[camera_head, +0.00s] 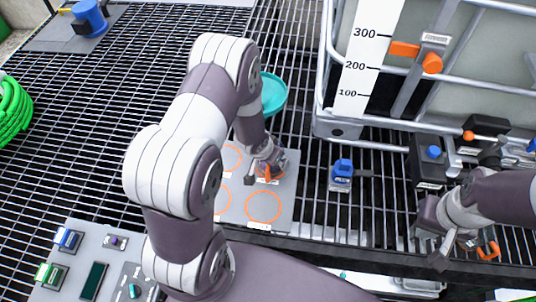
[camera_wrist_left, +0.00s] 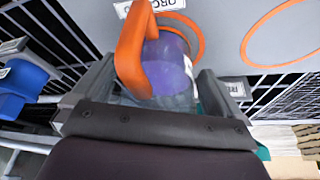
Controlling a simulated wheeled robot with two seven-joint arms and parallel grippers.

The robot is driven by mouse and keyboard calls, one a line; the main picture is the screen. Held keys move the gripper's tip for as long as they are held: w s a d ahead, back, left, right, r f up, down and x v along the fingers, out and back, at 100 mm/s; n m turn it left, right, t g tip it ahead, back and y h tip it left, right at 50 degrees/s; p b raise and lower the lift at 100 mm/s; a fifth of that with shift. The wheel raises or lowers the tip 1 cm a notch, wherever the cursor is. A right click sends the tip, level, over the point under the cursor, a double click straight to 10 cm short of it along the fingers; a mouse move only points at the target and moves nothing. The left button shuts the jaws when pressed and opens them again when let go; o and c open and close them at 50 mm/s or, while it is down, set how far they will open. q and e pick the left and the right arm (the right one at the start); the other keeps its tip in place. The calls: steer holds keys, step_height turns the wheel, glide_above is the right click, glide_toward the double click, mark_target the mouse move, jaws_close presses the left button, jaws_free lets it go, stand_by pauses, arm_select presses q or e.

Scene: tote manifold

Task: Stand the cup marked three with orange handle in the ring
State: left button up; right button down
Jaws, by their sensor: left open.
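The cup with the orange handle (camera_wrist_left: 131,45) has a clear body with purple inside. It stands upright on the grey plate (camera_head: 285,213), at the upper right ring spot; an orange ring (camera_wrist_left: 190,28) shows partly behind it in the left wrist view. I cannot see the mark three or tell if the base is fully inside the ring. My left gripper (camera_head: 262,168) is open, its fingers on either side of the cup. In the head view the arm and gripper hide most of the cup (camera_head: 267,173). My right gripper (camera_head: 434,236) looks open and empty at the right.
Other orange rings (camera_head: 263,207) on the plate are empty. A teal bowl (camera_head: 272,93) lies behind the arm. A blue-topped fitting (camera_head: 342,173) stands right of the plate. A caged tank (camera_head: 350,70) fills the back right. A control panel (camera_head: 85,245) is front left.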

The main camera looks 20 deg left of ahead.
arm_select(q)
steer(key=s+r+y+p, duration=0.1)
steer(key=s+r+p, duration=0.35)
steer(key=r, duration=1.15)
steer(key=s+d+r+n+g+b, duration=0.1)
steer(key=s+d+r+g, duration=0.2)
steer(key=s, duration=0.6)
step_height(320, 180, up, 3)
steer(key=shift+f, duration=0.1)
steer(key=shift+s+d, duration=0.1)
steer(key=shift+s, duration=0.05)
